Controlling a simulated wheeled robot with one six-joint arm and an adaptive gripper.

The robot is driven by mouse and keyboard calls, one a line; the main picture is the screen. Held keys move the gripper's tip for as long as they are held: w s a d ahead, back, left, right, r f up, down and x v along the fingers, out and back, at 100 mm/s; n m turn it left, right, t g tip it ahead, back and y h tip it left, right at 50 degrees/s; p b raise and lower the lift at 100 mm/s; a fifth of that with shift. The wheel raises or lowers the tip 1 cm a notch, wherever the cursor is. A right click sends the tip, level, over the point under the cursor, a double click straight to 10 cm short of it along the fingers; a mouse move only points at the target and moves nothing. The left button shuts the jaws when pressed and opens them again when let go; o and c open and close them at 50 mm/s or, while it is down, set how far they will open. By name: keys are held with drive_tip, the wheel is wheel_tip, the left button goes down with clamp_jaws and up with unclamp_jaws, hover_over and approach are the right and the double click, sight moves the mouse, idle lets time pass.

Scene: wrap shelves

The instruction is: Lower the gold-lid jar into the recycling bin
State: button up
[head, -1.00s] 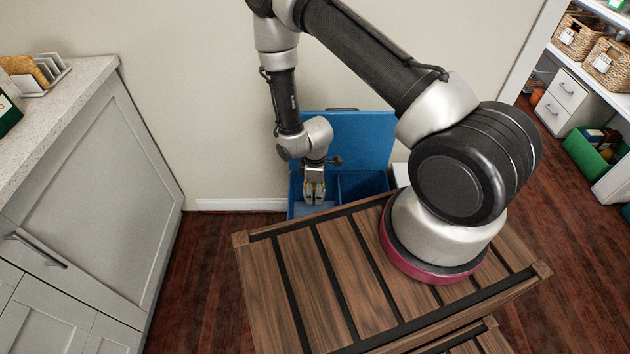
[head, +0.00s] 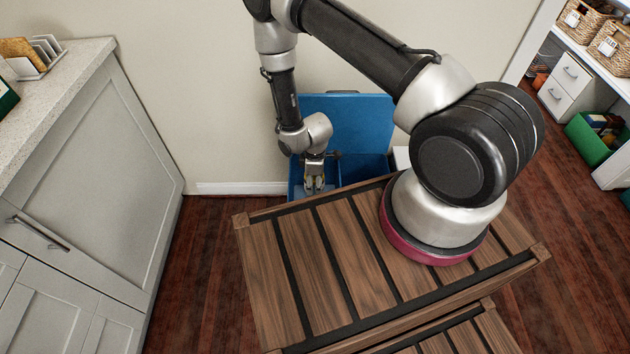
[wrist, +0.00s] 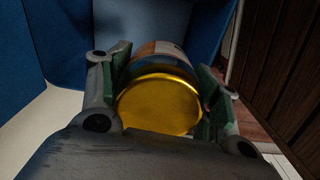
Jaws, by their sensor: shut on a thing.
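The gold-lid jar (wrist: 160,104) sits between the fingers of my gripper (wrist: 163,100) in the wrist view, its gold lid facing the camera. My gripper is shut on it. In the head view my gripper (head: 314,184) points down over the left compartment of the blue recycling bin (head: 348,122), whose raised lid leans by the wall. The jar is hardly visible there. The bin's blue walls also show around the jar in the wrist view (wrist: 62,40). I cannot tell how deep the jar is or whether it touches the bin.
My slatted wooden deck (head: 300,270) hides the bin's front edge. A grey cabinet (head: 100,160) stands at left, with dark floor between. A green crate (head: 590,138) and white shelves with baskets (head: 610,45) are at the far right.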

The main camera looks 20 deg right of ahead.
drive_tip(key=shift+f, duration=9.8)
drive_tip(key=o, duration=1.2)
wheel_tip(320, 180, up, 12)
drive_tip(key=shift+f, duration=0.1)
